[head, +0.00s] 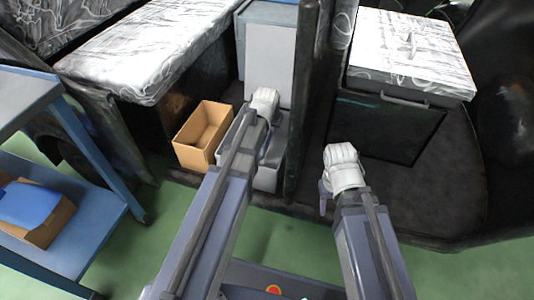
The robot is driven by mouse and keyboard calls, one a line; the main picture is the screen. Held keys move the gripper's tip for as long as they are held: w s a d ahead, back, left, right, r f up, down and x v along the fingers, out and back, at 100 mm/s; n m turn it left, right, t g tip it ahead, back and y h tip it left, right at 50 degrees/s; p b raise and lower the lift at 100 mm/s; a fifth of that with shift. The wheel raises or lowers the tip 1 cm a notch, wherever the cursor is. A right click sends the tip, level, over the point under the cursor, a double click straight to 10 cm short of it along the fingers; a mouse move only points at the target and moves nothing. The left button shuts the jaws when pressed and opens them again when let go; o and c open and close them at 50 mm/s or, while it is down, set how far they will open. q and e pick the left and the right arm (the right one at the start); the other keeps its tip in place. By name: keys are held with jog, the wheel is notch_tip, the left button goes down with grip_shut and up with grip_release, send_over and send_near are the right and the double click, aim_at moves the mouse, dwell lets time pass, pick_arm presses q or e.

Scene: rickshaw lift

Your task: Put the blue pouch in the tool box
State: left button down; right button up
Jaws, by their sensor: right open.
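A blue pouch-like item (28,203) lies in an open cardboard box on the lower shelf of a blue cart at the left. My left gripper (266,145) is over a grey open bin (268,181) on the vehicle floor; its fingers are hard to make out, and it and its arm hide part of the bin. I cannot tell whether this bin is the tool box. My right gripper (325,194) is open and seems empty, right of the dark post and far from the blue item.
A small cardboard box (203,133), open and seemingly empty, stands left of the grey bin. A dark post (304,100) stands between my grippers. A dark cabinet (388,128) under a silvery seat is at the right. Green floor (180,215) lies between cart and vehicle.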

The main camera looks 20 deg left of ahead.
aim_at(271, 140)
pick_arm(q)
notch_tip(271, 140, down, 5)
jog(key=b, duration=0.4)
jog(key=shift+f, duration=0.15)
jog(key=shift+f+b, duration=0.1)
jog(key=shift+b, duration=0.2)
notch_tip(271, 140, down, 4)
jog(key=b, duration=0.3)
jog(key=shift+r, duration=0.25)
jog(key=shift+f+b, duration=0.2)
jog(key=shift+b, duration=0.25)
jog(key=c, duration=1.1)
grip_release()
jog(key=shift+o, duration=0.2)
jog(key=shift+r, duration=0.2)
jog(key=p+v, duration=1.1)
jog(key=v, duration=0.1)
